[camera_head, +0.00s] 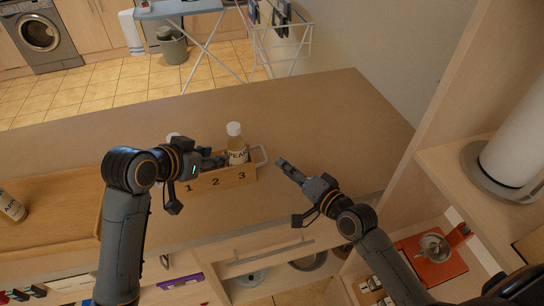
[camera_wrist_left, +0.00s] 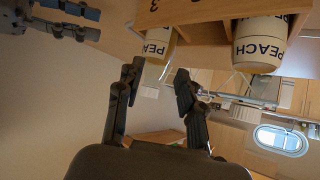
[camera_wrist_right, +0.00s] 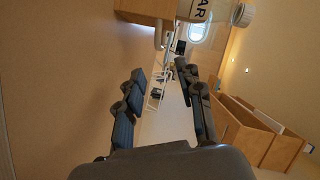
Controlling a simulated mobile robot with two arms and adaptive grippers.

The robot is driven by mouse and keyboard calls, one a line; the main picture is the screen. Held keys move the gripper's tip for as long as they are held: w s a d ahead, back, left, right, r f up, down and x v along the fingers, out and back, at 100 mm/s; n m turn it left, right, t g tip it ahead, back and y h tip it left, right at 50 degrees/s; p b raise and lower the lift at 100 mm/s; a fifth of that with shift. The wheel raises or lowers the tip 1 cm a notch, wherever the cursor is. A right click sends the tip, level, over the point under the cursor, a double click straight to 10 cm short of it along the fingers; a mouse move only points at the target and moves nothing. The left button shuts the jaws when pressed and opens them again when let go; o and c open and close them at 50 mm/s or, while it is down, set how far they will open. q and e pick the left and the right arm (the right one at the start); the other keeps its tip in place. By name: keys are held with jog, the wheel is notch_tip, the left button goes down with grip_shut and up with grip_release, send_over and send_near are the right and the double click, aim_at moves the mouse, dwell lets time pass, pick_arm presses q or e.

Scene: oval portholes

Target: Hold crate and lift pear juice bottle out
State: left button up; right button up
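The wooden crate (camera_head: 207,183), marked 1, 2, 3 on its front, stands on the counter. The pear juice bottle (camera_head: 237,150), white-capped and pale-labelled, stands upright in it behind the 3; its label end and cap show in the right wrist view (camera_wrist_right: 201,10). My left gripper (camera_head: 197,183) is open in front of the crate and hides part of it. Nothing is between either gripper's fingers (camera_wrist_left: 158,75).
A light handle (camera_head: 262,155) sticks out at the crate's right end. A wooden tray (camera_head: 55,190) with an apple juice bottle (camera_head: 11,207) lies at the left. A paper towel roll (camera_head: 515,150) stands on the right shelf. The counter behind the crate is clear.

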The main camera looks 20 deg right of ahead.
aim_at(264, 151)
jog(key=x, duration=1)
jog(key=shift+w+a+f, duration=0.1)
jog(key=shift+w, duration=0.25)
jog(key=shift+c, duration=0.4)
grip_shut()
